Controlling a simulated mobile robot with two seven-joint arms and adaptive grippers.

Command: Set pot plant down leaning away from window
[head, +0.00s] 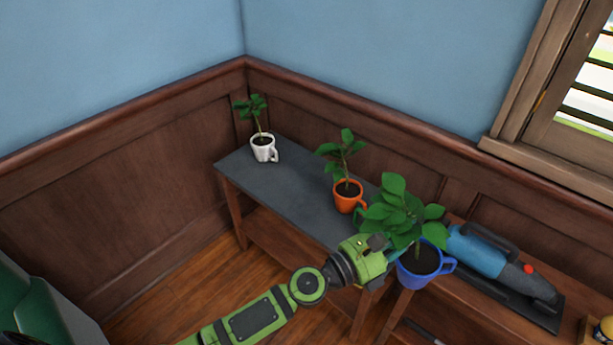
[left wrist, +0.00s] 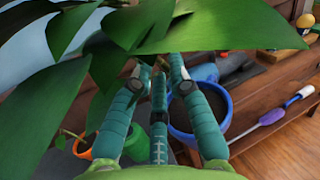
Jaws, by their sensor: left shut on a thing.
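A leafy pot plant in a blue mug-like pot (head: 420,276) shows right of centre in the head view, its handle to the right. Its foliage (head: 394,207) sits up and left of the pot, on the side away from the window (head: 585,95). My left gripper (head: 388,255) is at the left of this plant. In the left wrist view, its teal fingers (left wrist: 158,70) close in at the stem, beside the blue pot (left wrist: 222,110); leaves hide part of the grip. I cannot tell whether the pot touches the surface below. My right gripper is not in view.
A dark-topped table (head: 290,185) holds a white potted plant (head: 264,150) and an orange potted plant (head: 347,197), with bare top between them. A blue handheld vacuum (head: 490,262) lies on the wooden shelf unit at right. A purple-and-white tool (left wrist: 275,115) shows in the left wrist view.

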